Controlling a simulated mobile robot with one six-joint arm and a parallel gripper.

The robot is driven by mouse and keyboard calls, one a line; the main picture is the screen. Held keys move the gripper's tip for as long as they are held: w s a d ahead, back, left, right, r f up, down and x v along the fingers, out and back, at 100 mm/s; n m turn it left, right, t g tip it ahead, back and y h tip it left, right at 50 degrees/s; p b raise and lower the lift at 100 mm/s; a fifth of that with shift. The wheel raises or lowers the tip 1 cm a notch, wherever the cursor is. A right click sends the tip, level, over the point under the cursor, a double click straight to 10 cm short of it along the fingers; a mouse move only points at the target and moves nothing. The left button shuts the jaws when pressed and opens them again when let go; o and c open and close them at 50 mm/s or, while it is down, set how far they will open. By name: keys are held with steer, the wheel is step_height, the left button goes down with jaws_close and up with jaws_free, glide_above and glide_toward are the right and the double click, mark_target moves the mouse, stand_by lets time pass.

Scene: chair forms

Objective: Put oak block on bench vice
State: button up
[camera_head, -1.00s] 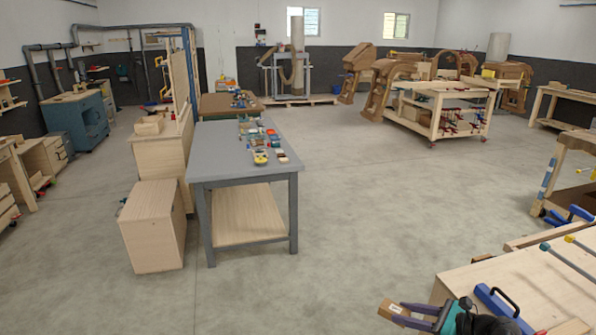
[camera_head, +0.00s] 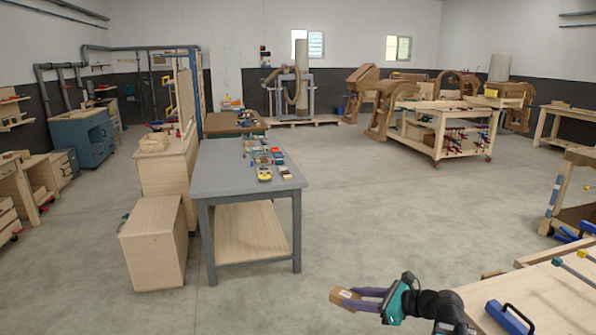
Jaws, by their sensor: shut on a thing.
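My gripper (camera_head: 350,294) is at the bottom of the head view, right of the middle, with its purple fingers shut on a small brown wooden block, the oak block (camera_head: 342,299). It holds the block in the air above the floor, left of the light wooden bench top at the lower right. The fingers cover part of the block. I cannot clearly make out a bench vice among the small, distant things in view.
A grey-topped table (camera_head: 222,178) with several small tools stands left of the middle, beside a low wooden cabinet (camera_head: 152,248). A wooden bench (camera_head: 540,297) with a blue tool (camera_head: 509,317) is close at lower right. Open floor (camera_head: 390,200) lies between.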

steer(key=shift+d, duration=0.25)
stand_by(0.5)
